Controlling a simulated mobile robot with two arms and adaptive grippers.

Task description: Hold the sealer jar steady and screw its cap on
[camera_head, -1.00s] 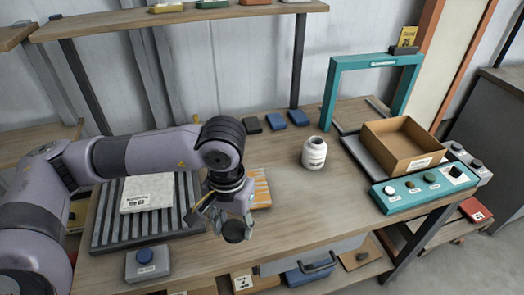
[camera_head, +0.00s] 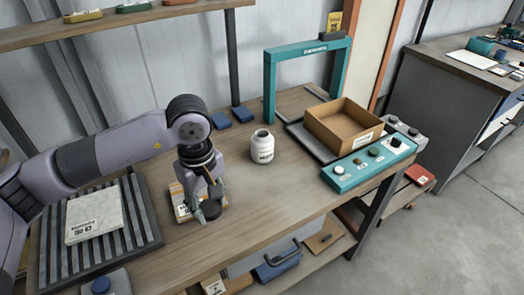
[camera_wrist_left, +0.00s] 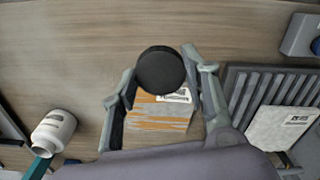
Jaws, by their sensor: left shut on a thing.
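The white sealer jar (camera_head: 262,149) stands upright and open-mouthed on the workbench, right of my left gripper in the head view. It also shows at the lower left of the left wrist view (camera_wrist_left: 54,131). My left gripper (camera_head: 206,201) is shut on the round black cap (camera_head: 210,210) and holds it above the bench, apart from the jar. In the left wrist view the cap (camera_wrist_left: 160,69) sits between the fingertips. My right gripper is not in view.
An orange-striped packet (camera_wrist_left: 158,115) lies below the gripper. A ribbed rack (camera_head: 142,215) with a white slab (camera_head: 93,218) is at left. A teal frame (camera_head: 270,90), a cardboard box (camera_head: 343,126) and a teal button panel (camera_head: 368,163) stand right of the jar.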

